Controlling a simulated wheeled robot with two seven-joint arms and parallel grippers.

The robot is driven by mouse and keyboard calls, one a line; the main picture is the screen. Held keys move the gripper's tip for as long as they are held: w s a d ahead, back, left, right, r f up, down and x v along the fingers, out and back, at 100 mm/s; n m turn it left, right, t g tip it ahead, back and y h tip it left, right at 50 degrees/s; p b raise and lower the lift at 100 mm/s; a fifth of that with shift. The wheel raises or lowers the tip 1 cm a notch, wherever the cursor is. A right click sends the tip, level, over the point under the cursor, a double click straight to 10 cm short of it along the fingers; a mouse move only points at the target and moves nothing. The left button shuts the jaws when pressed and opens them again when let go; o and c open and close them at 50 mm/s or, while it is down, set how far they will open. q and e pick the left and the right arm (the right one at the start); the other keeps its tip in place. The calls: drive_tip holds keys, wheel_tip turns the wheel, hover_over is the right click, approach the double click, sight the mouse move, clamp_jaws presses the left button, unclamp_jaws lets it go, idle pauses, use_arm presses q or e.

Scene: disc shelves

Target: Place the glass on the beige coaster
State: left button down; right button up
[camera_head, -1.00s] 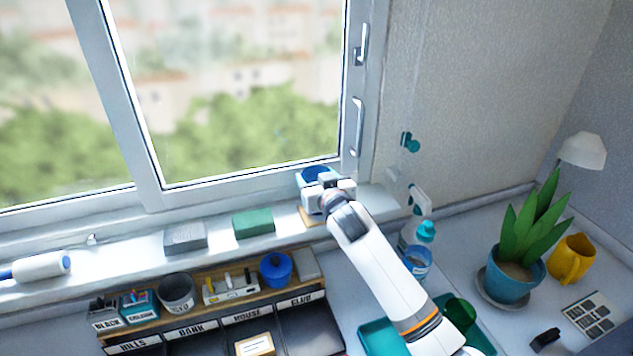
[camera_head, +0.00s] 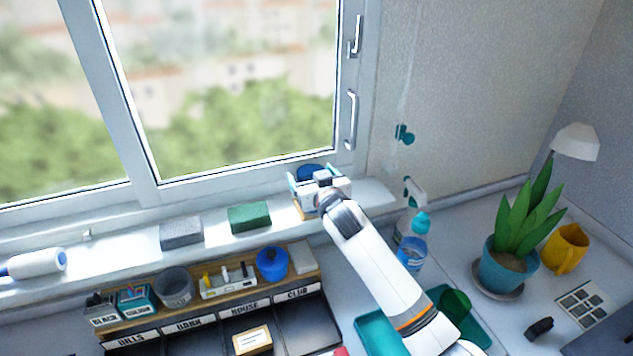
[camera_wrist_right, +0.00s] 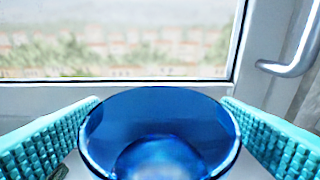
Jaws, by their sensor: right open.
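The blue glass (camera_head: 309,172) stands upright on the windowsill near the window's right end, partly hidden by my right gripper (camera_head: 320,186). The beige coaster (camera_head: 299,211) shows as a small edge below the gripper, and the glass appears to stand on it; the contact is hidden. In the right wrist view the glass (camera_wrist_right: 160,112) sits between the two teal finger pads of my right gripper (camera_wrist_right: 160,125). The pads are spread on either side, with the gripper open around the glass. My left gripper is not in view.
A grey block (camera_head: 181,233) and a green block (camera_head: 249,216) lie on the sill to the left. A wooden organizer (camera_head: 140,326) with cups stands below. Bottles (camera_head: 411,252), a teal tray (camera_head: 376,335) and a potted plant (camera_head: 507,270) are to the right.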

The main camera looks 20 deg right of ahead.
drive_tip(key=shift+s, duration=0.35)
drive_tip(key=s+r+b, duration=0.1)
drive_tip(key=s+r, duration=0.1)
drive_tip(key=s, duration=0.9)
drive_tip(key=shift+d+b, duration=0.2)
drive_tip(key=shift+b, duration=0.15)
drive_tip(key=shift+s, duration=0.1)
